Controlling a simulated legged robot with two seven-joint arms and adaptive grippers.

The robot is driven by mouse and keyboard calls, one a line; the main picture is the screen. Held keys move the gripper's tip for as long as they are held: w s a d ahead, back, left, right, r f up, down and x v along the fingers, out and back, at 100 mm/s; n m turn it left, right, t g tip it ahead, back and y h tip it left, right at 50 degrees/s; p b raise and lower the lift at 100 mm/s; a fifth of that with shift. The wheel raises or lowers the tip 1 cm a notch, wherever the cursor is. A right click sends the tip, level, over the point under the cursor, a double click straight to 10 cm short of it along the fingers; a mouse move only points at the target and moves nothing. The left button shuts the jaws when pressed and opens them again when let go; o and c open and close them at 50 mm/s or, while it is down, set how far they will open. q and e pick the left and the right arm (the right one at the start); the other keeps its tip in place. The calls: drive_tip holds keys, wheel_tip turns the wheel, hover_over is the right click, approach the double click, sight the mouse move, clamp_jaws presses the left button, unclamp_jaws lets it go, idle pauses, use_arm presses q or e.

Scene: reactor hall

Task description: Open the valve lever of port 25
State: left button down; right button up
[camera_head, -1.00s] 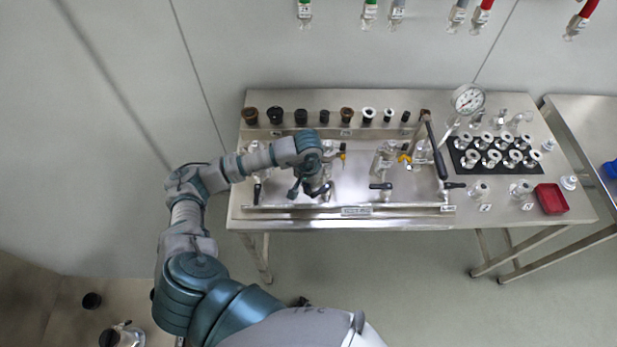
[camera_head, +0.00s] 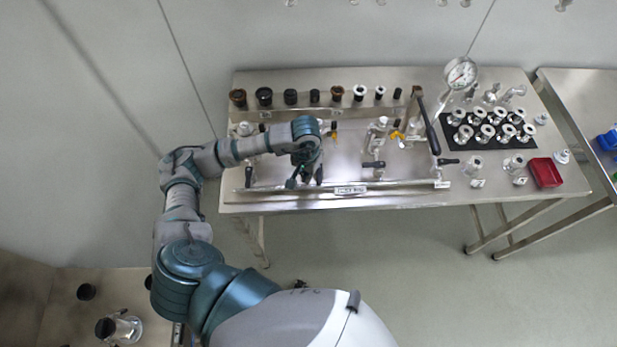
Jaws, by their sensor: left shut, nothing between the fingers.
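My left gripper (camera_head: 305,181) is over the left-middle part of the metal valve rack (camera_head: 350,190), near its front edge. It is shut with nothing seen between its fingers. It hides the valve behind it, so I cannot tell whether it touches a lever. Other black valve levers show: one at the left (camera_head: 249,175), one right of the gripper (camera_head: 373,164) and one at the right end (camera_head: 447,161). The port labels are too small to read, so I cannot tell which is port 25. My right gripper is not in view.
Dark and white fittings (camera_head: 290,96) line the table's back. A pressure gauge (camera_head: 461,73) and an upright black-handled lever (camera_head: 428,125) stand right of centre. A black mat (camera_head: 449,141) holds several fittings. A red tray (camera_head: 545,172) sits near the right end.

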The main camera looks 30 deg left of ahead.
use_arm(q)
wheel_tip(320, 180, up, 7)
drive_tip(key=p, duration=0.2)
drive_tip(key=shift+f, duration=0.15)
idle(0.3)
